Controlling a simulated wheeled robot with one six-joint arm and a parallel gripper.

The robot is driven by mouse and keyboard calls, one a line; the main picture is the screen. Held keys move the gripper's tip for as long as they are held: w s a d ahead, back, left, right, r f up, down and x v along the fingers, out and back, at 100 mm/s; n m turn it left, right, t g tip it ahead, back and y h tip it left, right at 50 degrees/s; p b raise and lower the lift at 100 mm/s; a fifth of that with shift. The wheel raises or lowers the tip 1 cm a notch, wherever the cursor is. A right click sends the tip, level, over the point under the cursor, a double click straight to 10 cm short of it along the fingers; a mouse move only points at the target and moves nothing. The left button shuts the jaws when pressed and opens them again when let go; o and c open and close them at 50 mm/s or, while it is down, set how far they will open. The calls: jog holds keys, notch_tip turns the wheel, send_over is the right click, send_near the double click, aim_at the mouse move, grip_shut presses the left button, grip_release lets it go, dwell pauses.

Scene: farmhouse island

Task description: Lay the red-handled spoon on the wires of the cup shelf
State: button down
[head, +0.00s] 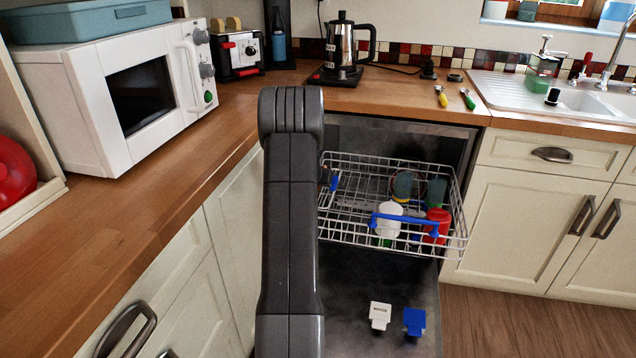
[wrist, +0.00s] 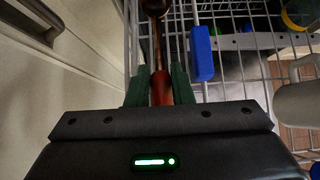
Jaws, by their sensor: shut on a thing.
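My gripper (wrist: 160,80) is shut on the red handle of the spoon (wrist: 161,90) in the wrist view. The spoon's dark brown shaft and bowl point away from me, and the bowl is cut off by the top edge. White wires of the pulled-out rack (wrist: 238,72) show beyond and beside the spoon, which is just inside the rack's left side. I cannot tell whether the spoon touches them, or which wires belong to the cup shelf. In the head view the wire rack (head: 335,222) stands out of the dishwasher; my arm hides the gripper and spoon.
A blue clip (wrist: 202,53) is close right of the spoon. White (head: 389,222), red (head: 437,226) and green cups stand in the rack's right half, near a blue bar (head: 405,221). A pale panel (wrist: 60,90) is close on the left.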

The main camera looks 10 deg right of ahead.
jog(key=shift+f+b, duration=0.4)
dwell(0.4)
jog(key=c, duration=0.6)
grip_release()
jog(key=shift+a, duration=0.1)
jog(key=shift+c, duration=0.2)
jog(key=shift+d, duration=0.25)
